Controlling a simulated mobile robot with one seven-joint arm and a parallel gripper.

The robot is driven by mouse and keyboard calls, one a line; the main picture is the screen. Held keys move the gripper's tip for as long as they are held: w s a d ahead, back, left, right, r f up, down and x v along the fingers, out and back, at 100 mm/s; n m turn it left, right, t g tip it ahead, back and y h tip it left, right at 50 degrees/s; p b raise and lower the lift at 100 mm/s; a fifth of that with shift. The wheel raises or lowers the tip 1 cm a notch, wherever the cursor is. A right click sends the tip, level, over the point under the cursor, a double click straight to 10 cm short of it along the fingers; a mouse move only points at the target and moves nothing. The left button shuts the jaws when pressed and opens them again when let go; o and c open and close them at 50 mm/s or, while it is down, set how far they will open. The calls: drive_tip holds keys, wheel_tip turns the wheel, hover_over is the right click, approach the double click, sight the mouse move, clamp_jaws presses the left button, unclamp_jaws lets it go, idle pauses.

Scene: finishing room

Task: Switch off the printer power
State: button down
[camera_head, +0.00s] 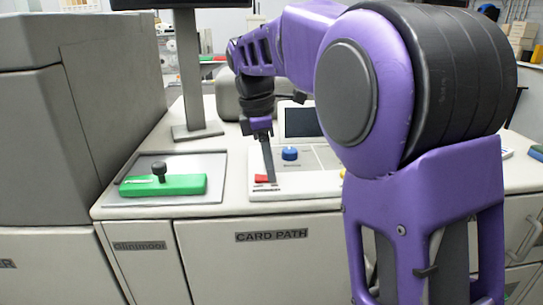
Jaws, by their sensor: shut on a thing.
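A white control panel (315,185) lies on the counter of the printer cabinet. A small red switch (261,178) sits at its front left, with small dark labels in front of it. My gripper (270,180) points straight down at the panel, its fingertips shut at the red switch and covering its right part. The switch's exact position is too small to tell. A blue knob (290,153) stands on the panel to the right of my gripper, apart from it.
A green block with a black knob (165,185) lies on a grey plate at left. A monitor stand (190,80) rises behind it. A big grey machine (70,110) fills the left. A small dark screen (302,122) stands behind the panel. My purple arm hides the right side.

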drive_tip(key=shift+a+h+p, duration=0.15)
drive_tip(key=shift+h+p, duration=0.35)
drive_tip(key=shift+h, duration=0.1)
drive_tip(key=c, duration=0.6)
unclamp_jaws()
drive_tip(key=p+v, duration=0.5)
drive_tip(key=v, duration=1.2)
drive_tip(key=shift+r, duration=0.25)
